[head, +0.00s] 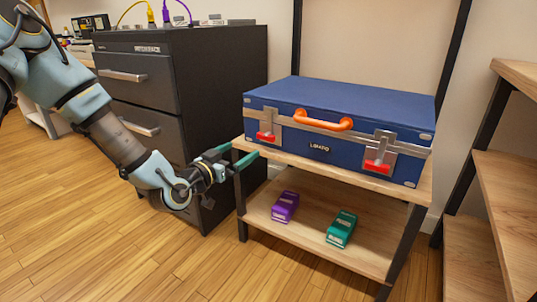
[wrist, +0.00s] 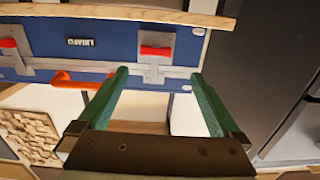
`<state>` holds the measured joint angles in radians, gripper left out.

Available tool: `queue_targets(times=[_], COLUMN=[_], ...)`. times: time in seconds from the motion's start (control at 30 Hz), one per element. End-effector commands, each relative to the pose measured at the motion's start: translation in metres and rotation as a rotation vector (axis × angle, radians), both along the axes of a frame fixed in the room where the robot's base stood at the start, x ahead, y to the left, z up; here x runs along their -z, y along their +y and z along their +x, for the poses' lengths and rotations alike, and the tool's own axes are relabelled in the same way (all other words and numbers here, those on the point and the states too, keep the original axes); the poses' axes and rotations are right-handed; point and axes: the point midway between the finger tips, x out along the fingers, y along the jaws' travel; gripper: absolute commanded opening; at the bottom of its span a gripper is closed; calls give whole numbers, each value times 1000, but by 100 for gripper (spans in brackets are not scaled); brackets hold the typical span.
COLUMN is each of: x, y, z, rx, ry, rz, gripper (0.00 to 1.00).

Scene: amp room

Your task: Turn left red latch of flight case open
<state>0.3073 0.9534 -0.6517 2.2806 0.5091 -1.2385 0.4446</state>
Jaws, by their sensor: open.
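A blue flight case (head: 340,97) with an orange handle (head: 323,121) lies closed on the upper shelf of a wooden rack. Its left red latch (head: 266,137) hangs on a silver plate at the front left. The right red latch (head: 377,167) is at the front right. My gripper (head: 236,153) is open and empty, its green fingers left of and slightly below the left latch, apart from the case. In the wrist view, which looks upside down, the left latch (wrist: 156,51) shows beyond the gap between the fingers (wrist: 160,74).
A dark drawer cabinet (head: 185,90) stands close behind my arm on the left. The rack's lower shelf (head: 310,243) holds a purple pedal (head: 285,207) and a green pedal (head: 341,229). Wooden shelves (head: 505,190) stand at the right. The floor (head: 120,250) in front is clear.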

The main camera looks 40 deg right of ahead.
Motion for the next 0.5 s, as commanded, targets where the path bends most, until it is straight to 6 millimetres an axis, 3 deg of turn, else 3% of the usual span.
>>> queue_targets(times=[0.27,0.5], x=[1,2], y=[-20,-62], z=[-2,9], rx=[4,4], ry=[-6,-6], rz=[-47,-47], gripper=[100,100])
